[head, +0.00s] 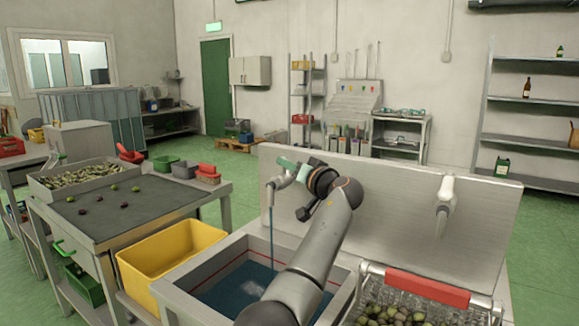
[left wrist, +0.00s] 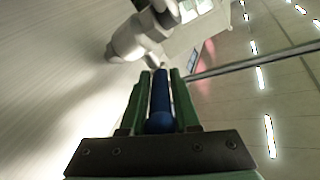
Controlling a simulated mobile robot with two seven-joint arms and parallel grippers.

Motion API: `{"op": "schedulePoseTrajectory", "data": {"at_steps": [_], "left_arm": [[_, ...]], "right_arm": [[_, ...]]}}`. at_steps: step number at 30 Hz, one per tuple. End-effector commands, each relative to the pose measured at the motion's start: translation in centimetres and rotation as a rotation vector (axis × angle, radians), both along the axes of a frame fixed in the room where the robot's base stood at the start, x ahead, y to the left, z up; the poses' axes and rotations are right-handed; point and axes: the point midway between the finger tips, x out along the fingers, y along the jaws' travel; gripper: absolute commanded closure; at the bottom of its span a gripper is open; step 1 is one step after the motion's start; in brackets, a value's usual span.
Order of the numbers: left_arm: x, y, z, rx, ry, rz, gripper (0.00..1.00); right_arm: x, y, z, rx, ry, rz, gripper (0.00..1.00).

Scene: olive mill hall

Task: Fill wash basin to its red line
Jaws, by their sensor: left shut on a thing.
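The wash basin (head: 180,298) is a grey steel sink holding dark blue water (head: 240,285). Its red line (head: 215,273) runs along the inner walls, and the visible water surface lies below it. A pale tap (head: 274,186) above it pours a blue stream into the basin. My left gripper (head: 288,168) is at this tap, its green fingers shut on a blue lever (left wrist: 160,100), as the left wrist view shows. My arm hides the basin's right part. My right gripper is not in view.
A second tap (head: 445,200) hangs over a crate of olives (head: 390,312) with a red bar (head: 428,288). A steel splashback (head: 380,210) stands behind both. A yellow bin (head: 170,250) and an olive sorting table (head: 150,205) stand left.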

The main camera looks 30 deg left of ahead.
Motion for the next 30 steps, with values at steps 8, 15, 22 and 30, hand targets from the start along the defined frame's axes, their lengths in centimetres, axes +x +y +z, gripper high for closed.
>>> {"op": "schedulePoseTrajectory", "data": {"at_steps": [8, 15, 22, 30], "left_arm": [[0.0, 0.1, 0.0, 0.0, 0.0, 0.0, 0.51], [0.0, 0.0, 0.0, 0.0, 0.0, 0.0, 0.47], [-0.5, -1.1, 0.0, 0.0, -0.001, -0.003, 0.47], [-3.0, -5.5, 0.0, -0.002, -0.003, -0.004, 0.47]], "right_arm": [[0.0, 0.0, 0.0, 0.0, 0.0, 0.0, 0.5], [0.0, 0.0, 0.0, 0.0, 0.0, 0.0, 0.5], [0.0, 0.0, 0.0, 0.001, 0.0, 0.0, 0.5], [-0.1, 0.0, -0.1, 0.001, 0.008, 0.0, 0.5]]}}
